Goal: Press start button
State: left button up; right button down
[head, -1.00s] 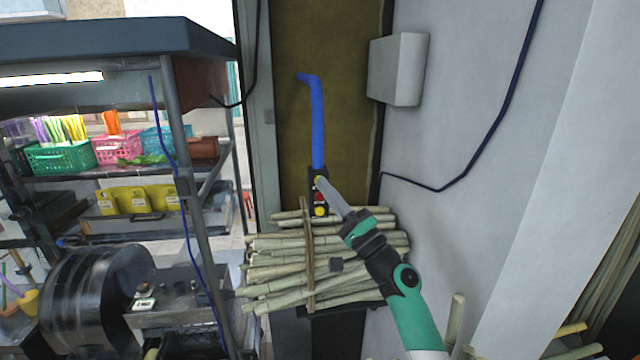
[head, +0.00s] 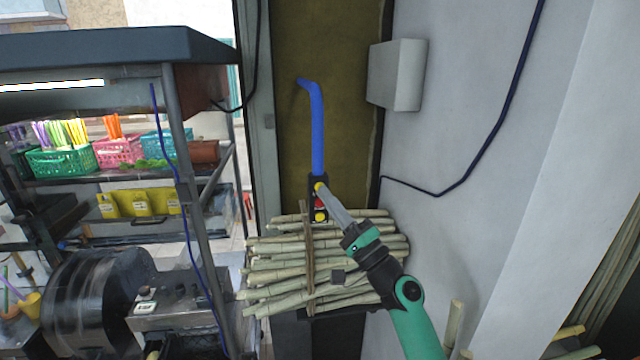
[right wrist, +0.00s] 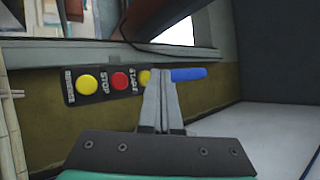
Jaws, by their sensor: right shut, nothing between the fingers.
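The black button box (head: 319,212) hangs below a blue pipe, above the sugarcane bundle. In the right wrist view the box (right wrist: 103,97) carries a yellow REVERSE button (right wrist: 88,84), a red STOP button (right wrist: 119,81) and a yellow START button (right wrist: 145,77). My right gripper (head: 322,188) is shut and empty, its tips at the START end of the box. In the wrist view the shut fingers (right wrist: 158,76) overlap the right side of the START button. Whether they touch it I cannot tell. My left gripper is not in view.
The blue pipe (head: 317,130) rises from the box. The cane bundle (head: 280,270) lies just below the box. A grey wall (head: 450,130) with a white box (head: 397,73) stands to the right. A metal rack with baskets and yellow containers is on the left.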

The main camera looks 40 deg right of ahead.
jog(key=s+a+p, duration=0.1)
jog(key=s+p, duration=0.1)
jog(key=s+a+p, duration=0.1)
jog(key=s+p, duration=0.1)
jog(key=shift+s+a, duration=0.1)
jog(key=shift+a, duration=0.25)
dwell(0.9)
